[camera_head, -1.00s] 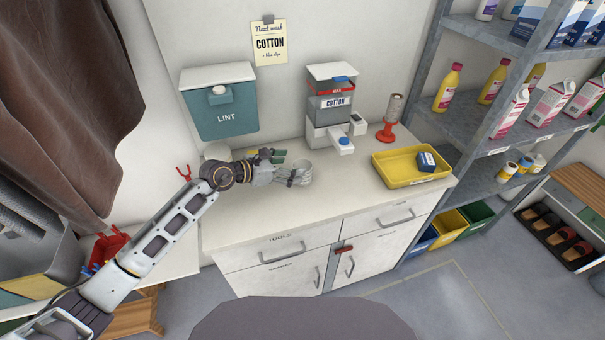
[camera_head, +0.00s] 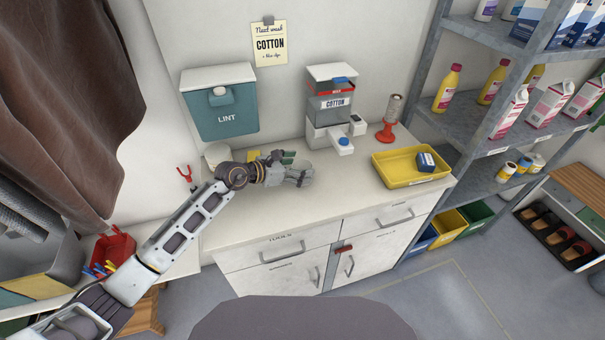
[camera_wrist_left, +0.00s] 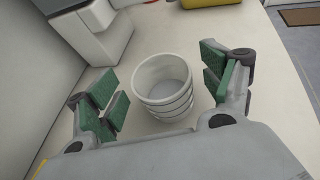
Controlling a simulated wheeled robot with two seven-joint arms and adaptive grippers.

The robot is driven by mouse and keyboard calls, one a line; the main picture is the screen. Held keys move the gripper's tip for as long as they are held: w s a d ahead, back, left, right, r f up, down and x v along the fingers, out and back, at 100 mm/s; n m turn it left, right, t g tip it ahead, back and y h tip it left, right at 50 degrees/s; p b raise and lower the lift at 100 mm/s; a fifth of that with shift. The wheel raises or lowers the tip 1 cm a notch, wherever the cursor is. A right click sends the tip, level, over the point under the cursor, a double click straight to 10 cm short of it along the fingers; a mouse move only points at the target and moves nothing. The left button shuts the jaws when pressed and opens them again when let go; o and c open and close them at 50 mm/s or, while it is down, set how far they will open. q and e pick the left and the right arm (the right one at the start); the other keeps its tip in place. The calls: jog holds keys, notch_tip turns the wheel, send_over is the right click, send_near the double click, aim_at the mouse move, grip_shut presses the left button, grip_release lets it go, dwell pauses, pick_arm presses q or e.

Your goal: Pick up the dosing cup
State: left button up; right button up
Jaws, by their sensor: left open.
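The dosing cup (camera_wrist_left: 163,86) is a small white cup with dark rings around it, standing upright on the counter in the left wrist view. My left gripper (camera_wrist_left: 161,97) is open, with one green-padded finger on each side of the cup and visible gaps between pads and cup. In the head view my left gripper (camera_head: 297,168) is low over the counter, and its fingers mostly hide the cup there. My right gripper is not in view.
A yellow tray (camera_head: 391,180) with a blue box lies to the right, beside a red-based spindle (camera_head: 386,132). A teal LINT bin (camera_head: 224,118) hangs at the back left. The counter's front is clear.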

pick_arm(q)
jog(key=shift+x, duration=0.95)
jog(key=c, duration=1.1)
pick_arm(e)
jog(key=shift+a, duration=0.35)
